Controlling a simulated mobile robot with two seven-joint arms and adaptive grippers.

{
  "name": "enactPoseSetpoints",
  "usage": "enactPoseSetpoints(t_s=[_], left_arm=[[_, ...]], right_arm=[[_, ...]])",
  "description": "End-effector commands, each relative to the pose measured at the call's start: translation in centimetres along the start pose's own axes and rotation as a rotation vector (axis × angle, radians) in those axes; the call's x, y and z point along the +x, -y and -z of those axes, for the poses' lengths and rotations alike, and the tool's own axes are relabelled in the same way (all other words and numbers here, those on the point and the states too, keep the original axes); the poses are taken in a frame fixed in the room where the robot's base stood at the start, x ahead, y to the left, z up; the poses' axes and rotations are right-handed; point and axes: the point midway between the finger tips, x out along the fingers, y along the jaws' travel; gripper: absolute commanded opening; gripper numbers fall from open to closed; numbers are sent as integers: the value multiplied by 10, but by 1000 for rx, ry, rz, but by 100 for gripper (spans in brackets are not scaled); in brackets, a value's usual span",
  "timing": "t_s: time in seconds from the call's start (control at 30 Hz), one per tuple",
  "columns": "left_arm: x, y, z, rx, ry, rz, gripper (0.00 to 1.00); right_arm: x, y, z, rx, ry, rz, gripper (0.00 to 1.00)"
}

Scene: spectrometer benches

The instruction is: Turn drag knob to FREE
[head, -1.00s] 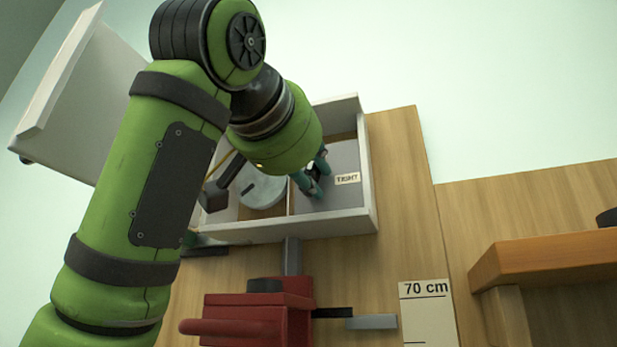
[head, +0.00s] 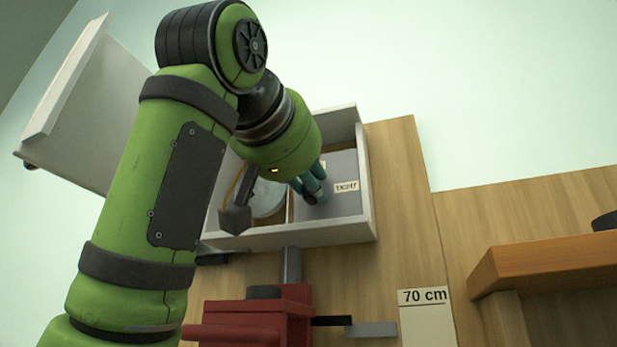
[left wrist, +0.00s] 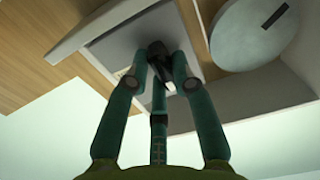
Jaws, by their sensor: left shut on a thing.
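The drag knob (left wrist: 158,52) is a small black knob on a grey panel (head: 347,165) inside a white open box. In the left wrist view it sits between the teal fingers of my left gripper (head: 315,186), which is shut on it. In the head view the fingers hide the knob. A TIGHT label (head: 346,187) lies on the panel just right of the fingers. Part of another pale label (head: 323,163) shows behind the fingers, its text unreadable. Which way the knob points cannot be told. My right gripper is not in view.
White walls (head: 367,180) surround the panel. A pale round disc (head: 268,198) with a dark slot lies left of it in the box. A red clamp-like block (head: 265,318) stands below. A 70 cm card (head: 424,312) and a wooden bench (head: 550,265) are to the right.

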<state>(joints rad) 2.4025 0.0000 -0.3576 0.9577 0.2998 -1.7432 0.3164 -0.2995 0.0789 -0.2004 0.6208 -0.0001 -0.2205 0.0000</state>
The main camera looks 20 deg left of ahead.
Motion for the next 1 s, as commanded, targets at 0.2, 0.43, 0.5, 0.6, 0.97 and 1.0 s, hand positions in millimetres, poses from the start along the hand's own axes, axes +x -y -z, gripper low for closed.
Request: enactPoseSetpoints(t_s=[0.2,0.43,0.5,0.6,0.97,1.0], left_arm=[[-1,1,3,-4,-11,1,37],[-1,0,2,-2,-7,0,49],[0,0,2,-1,-6,0,49],[-2,0,2,0,-6,-1,49],[-65,0,2,-1,-11,-2,49],[-75,0,3,-1,-12,-2,49]], right_arm=[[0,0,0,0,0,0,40],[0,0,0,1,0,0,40],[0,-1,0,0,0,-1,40],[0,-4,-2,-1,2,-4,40],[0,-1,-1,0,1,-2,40],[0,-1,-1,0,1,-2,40]])
